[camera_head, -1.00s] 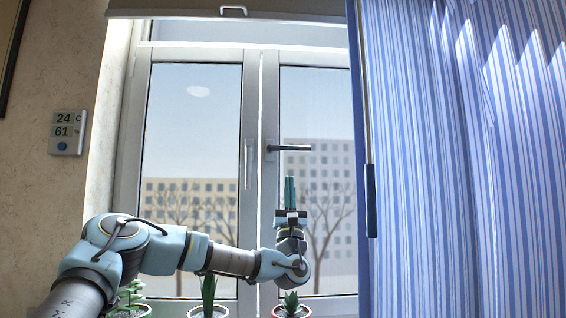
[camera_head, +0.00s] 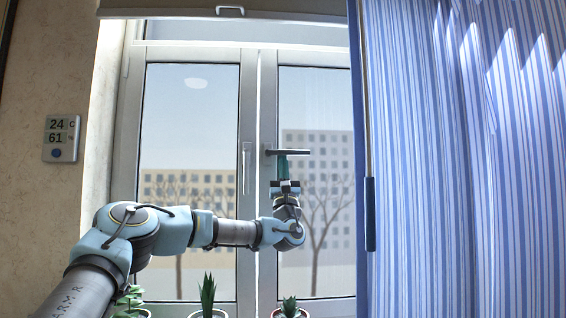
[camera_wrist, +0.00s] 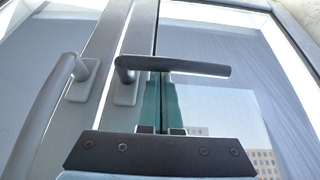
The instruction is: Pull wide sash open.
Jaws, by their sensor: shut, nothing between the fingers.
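The window has a left sash (camera_head: 190,115) and a right sash (camera_head: 315,90). The curtain hides the right sash's far side, so I cannot tell which sash is wider. The right sash has a dark lever handle (camera_head: 290,151), turned horizontal; it also shows in the wrist view (camera_wrist: 185,67). The left sash has a pale vertical handle (camera_head: 246,168), seen at the left of the wrist view (camera_wrist: 45,110). Both sashes look closed. My gripper (camera_head: 282,163) is shut and empty, its teal fingers pointing up just below the dark lever. Contact with the lever cannot be told.
A blue striped curtain (camera_head: 450,160) covers the right side, with a dark-gripped rod (camera_head: 370,215) at its edge. Potted plants (camera_head: 207,296) stand below the window. A blind with a handle (camera_head: 230,9) hangs above. A thermometer display (camera_head: 60,138) is on the left wall.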

